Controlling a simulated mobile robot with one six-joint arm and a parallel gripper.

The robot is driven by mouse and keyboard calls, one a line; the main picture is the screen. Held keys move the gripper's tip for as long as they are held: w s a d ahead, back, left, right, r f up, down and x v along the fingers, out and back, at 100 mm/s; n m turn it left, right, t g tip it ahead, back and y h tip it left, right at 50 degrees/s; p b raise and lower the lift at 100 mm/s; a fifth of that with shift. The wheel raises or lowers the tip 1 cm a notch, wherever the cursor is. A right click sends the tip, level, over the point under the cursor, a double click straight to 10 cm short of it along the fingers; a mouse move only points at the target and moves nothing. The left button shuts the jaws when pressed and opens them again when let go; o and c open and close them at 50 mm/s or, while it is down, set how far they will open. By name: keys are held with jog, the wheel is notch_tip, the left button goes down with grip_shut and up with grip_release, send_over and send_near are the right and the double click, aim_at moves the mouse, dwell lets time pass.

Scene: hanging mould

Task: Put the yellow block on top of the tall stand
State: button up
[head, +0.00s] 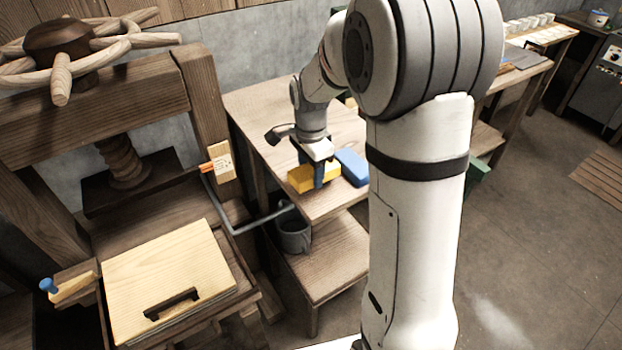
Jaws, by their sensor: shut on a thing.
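The yellow block (300,180) is at the wooden side table (262,108), near its front edge. My gripper (314,176) comes down from above and is shut on the yellow block, with a dark blue finger across its near side. I cannot tell whether the block touches the tabletop or is just above it. A blue block (351,167) lies right of the yellow one, partly behind my arm. I cannot make out the tall stand; my arm hides much of the middle of the view.
A wooden press with a handwheel (58,44) and a pale lidded board (168,275) fills the left. A grey bucket (293,232) stands on the table's lower shelf, beside a grey pipe (246,226). Open floor (535,235) lies right.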

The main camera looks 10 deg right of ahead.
aim_at(312, 181)
jog(key=shift+d+f, duration=0.1)
jog(key=shift+f, duration=1.7)
jog(key=shift+s, duration=0.1)
jog(key=o, duration=1)
jog(key=shift+f, duration=0.1)
jog(key=shift+o, duration=0.2)
